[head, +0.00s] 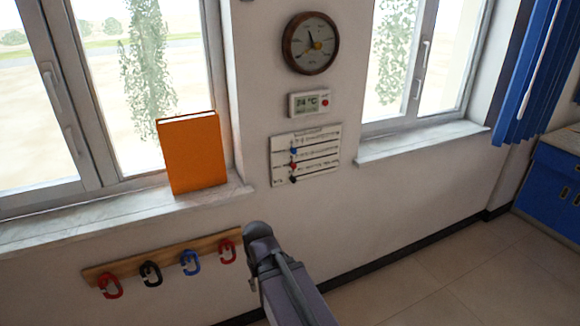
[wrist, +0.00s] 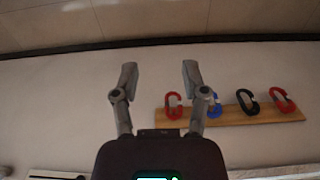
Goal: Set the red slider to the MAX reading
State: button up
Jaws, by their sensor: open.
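The white slider panel (head: 325,163) is on the wall between the two windows. Its red slider (head: 293,165) sits near the left end of the middle track, between a blue slider (head: 293,150) above and a black slider (head: 293,179) below. The scale lettering is too small to read. My gripper (wrist: 159,72) is open and empty in the wrist view, facing the wall below the panel. In the head view my arm is below the panel, and the fingers cannot be made out. A pale edge, perhaps the panel's, shows at the wrist view's lower left.
A wooden rail (head: 130,267) with several coloured hooks is on the wall left of my arm. An orange book (head: 193,152) stands on the left sill. A thermostat (head: 309,103) and a round gauge (head: 310,43) hang above the panel. Wall right of my arm is clear.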

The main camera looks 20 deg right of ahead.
jog(key=shift+d, duration=0.25)
jog(key=shift+o, duration=0.8)
jog(key=shift+d, duration=0.1)
jog(key=w+m+t+y+b, duration=0.35)
jog(key=w+m, duration=0.25)
jog(key=w, duration=0.3)
jog(key=m+t+h+b, duration=0.3)
jog(key=m+t+b, duration=0.3)
jog(key=m+t, duration=1.55)
send_near(295, 167)
jog(key=s+r+m+g, duration=0.5)
jog(key=r+m+g, duration=0.1)
jog(key=g, duration=0.1)
jog(key=shift+s+d+y, duration=0.1)
jog(key=shift+d+y, duration=0.1)
jog(key=shift+y, duration=0.05)
jog(key=w, duration=1.4)
jog(key=shift+a+f, duration=0.1)
jog(key=shift+a, duration=0.3)
